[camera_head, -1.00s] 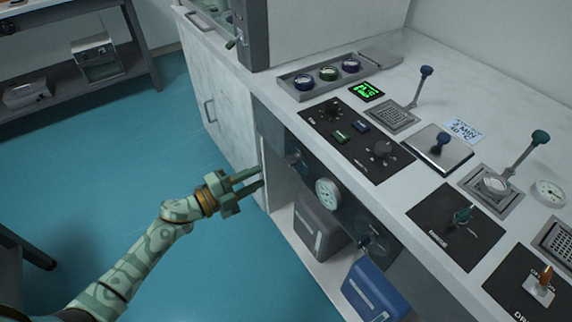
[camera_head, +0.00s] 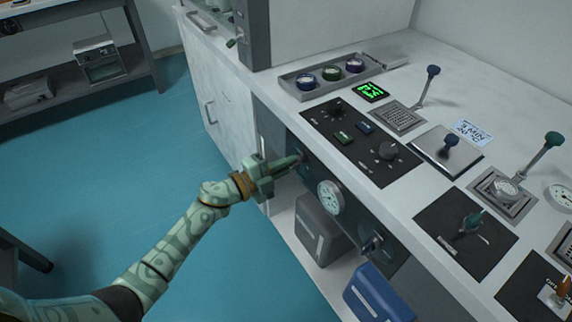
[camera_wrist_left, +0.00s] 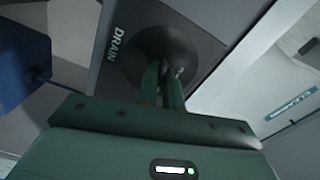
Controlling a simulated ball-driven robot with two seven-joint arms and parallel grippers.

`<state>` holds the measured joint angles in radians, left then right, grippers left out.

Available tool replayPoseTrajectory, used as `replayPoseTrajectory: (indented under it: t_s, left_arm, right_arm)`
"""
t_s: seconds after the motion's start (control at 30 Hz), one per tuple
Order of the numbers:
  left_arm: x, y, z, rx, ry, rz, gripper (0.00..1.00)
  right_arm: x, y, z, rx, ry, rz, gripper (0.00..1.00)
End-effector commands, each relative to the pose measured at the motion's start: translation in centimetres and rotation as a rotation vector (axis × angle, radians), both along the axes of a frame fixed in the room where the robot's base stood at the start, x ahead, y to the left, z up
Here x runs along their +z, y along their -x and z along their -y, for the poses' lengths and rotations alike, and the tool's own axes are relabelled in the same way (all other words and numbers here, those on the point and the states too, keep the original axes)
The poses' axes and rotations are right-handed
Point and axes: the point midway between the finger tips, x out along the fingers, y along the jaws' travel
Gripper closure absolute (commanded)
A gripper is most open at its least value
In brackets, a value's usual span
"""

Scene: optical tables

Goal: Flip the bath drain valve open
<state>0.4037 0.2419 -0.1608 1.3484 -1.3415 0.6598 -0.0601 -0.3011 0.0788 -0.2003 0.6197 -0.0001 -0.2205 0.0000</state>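The bath drain valve is on the dark front panel (camera_head: 352,219) below the counter edge. In the left wrist view its dark round base (camera_wrist_left: 150,50) sits beside the word DRAIN (camera_wrist_left: 119,47). My left gripper (camera_head: 296,160) reaches the left end of this panel. In the left wrist view its green fingers (camera_wrist_left: 167,72) are close together at the middle of the round base, closed around the small valve handle, which they mostly hide. The handle's exact angle cannot be told. My right gripper is not in view.
A round gauge (camera_head: 330,197) and another valve knob (camera_head: 373,243) are on the same panel. A grey container (camera_head: 320,228) and a blue one (camera_head: 376,293) stand below it. The counter above holds control panels and levers. The blue floor at the left is clear.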

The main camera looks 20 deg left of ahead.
Motion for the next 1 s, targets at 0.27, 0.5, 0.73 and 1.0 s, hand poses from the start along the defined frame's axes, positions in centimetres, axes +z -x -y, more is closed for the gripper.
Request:
replayPoseTrajectory:
  t_s: [0.27,0.5,0.73,1.0]
  left_arm:
    - [-0.26,0.03,-0.06,-0.002,-0.114,0.084,1.0]
    - [-0.13,0.04,-0.03,-0.001,-0.228,0.176,1.0]
    - [-0.12,0.05,-0.03,-0.001,-0.227,0.174,0.81]
    - [-0.06,0.03,-0.03,0.0,-0.225,0.174,0.71]
  right_arm:
    - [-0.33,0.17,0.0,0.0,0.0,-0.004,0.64]
    - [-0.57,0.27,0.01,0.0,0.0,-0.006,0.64]
    - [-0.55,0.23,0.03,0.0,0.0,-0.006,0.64]
    - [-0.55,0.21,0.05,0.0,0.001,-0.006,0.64]
